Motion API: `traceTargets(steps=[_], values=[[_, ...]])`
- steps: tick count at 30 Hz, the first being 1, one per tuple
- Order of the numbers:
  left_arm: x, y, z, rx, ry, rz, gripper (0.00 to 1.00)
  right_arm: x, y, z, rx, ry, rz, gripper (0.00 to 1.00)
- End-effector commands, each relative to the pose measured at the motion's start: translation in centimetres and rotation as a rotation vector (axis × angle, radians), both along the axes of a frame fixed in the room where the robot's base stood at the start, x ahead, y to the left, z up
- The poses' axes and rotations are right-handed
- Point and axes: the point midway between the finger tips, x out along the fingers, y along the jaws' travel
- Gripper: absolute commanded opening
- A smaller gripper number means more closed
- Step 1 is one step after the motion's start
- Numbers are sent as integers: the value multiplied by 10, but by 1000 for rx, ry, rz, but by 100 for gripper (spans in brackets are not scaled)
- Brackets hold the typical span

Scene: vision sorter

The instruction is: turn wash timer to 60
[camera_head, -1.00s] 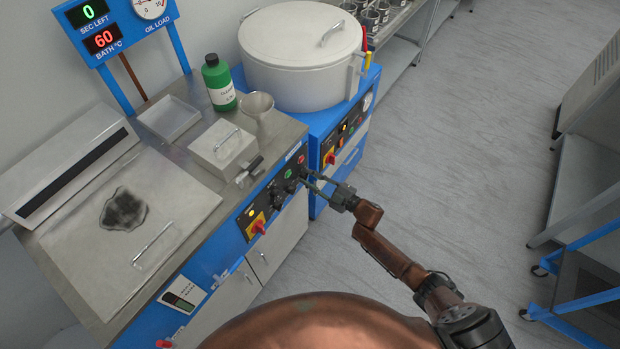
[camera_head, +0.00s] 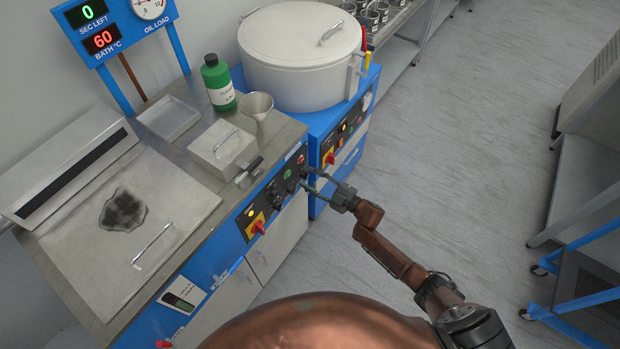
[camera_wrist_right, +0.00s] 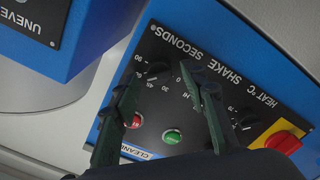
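The control panel (camera_head: 272,200) is a black strip on the front of the wash bench. In the right wrist view the panel (camera_wrist_right: 180,48) appears upside down, with the words "HEAT °C" and "SHAKE SECONDS". A black knob (camera_wrist_right: 158,70) with a number scale lies beyond and between my right fingertips; its exact setting is too small to read. My right gripper (camera_head: 304,179) is at the panel's right end. In its wrist view the right gripper (camera_wrist_right: 162,90) has its fingers apart and grips nothing. The right-hand finger partly covers another knob (camera_wrist_right: 210,88). My left gripper is not in view.
The display (camera_head: 100,30) reads 0 seconds left and bath 60 °C. A red light (camera_wrist_right: 133,121), a green button (camera_wrist_right: 172,137) and a red-yellow switch (camera_wrist_right: 283,142) are near my fingers. A second blue machine (camera_head: 340,130) adjoins on the right. The floor (camera_head: 450,150) is clear.

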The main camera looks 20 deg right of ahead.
Motion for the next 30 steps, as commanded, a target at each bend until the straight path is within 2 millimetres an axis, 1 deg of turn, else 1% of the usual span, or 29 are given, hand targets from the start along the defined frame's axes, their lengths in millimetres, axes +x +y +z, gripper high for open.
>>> traceTargets(steps=[5, 12, 16, 22, 30], values=[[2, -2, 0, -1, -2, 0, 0, -23, -18, -2, -3, 3, -1, 40], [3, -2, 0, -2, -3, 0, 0, -62, -49, -1, -2, 3, -2, 40], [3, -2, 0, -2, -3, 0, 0, -78, -62, -1, -1, 3, -1, 40], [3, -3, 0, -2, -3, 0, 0, -90, -72, 0, -1, 1, -1, 40], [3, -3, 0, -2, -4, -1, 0, -91, -72, 0, -1, 1, -1, 40]])
